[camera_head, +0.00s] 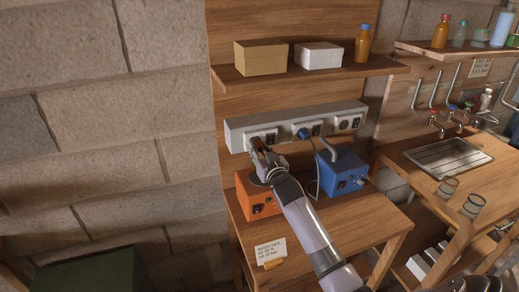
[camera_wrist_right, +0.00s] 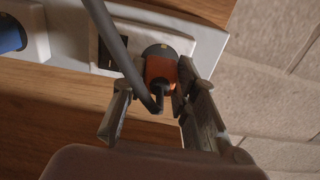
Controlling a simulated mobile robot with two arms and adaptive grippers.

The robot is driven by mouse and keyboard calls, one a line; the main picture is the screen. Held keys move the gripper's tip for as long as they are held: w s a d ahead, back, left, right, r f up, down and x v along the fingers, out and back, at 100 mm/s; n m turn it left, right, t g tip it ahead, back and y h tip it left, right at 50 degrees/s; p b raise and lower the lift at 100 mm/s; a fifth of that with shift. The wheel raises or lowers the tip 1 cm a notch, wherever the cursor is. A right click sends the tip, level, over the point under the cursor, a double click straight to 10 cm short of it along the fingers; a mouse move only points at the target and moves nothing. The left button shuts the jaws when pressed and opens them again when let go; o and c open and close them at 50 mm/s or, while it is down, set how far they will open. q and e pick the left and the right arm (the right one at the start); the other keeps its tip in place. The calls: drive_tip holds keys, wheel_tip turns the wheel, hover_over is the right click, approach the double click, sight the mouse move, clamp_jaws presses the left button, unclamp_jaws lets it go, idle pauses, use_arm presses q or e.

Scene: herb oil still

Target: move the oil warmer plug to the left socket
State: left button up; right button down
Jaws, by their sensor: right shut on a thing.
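A pale socket strip (camera_head: 297,124) on the wooden wall panel has three outlets. My right gripper (camera_head: 259,150) is at the left outlet (camera_head: 267,138), shut on an orange plug (camera_wrist_right: 161,70) with a black end and a grey cord. In the right wrist view my right gripper (camera_wrist_right: 155,88) has a finger on each side of the plug. The plug lies over the round socket face (camera_wrist_right: 160,50); I cannot tell how deep it sits. A blue plug (camera_head: 304,133) is in the middle outlet; the right outlet (camera_head: 347,122) looks empty. My left gripper is out of view.
An orange box (camera_head: 260,207) and a blue box (camera_head: 342,172) stand on the wooden table (camera_head: 335,230) below the strip. A shelf (camera_head: 310,77) with two boxes and a bottle is above. Cords hang near the blue box. A sink (camera_head: 450,153) is at right.

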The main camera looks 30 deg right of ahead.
drive_tip(key=shift+w+d+b, duration=0.15)
drive_tip(key=shift+w+b, duration=0.15)
drive_tip(key=shift+w, duration=0.25)
drive_tip(key=c, duration=1.2)
unclamp_jaws()
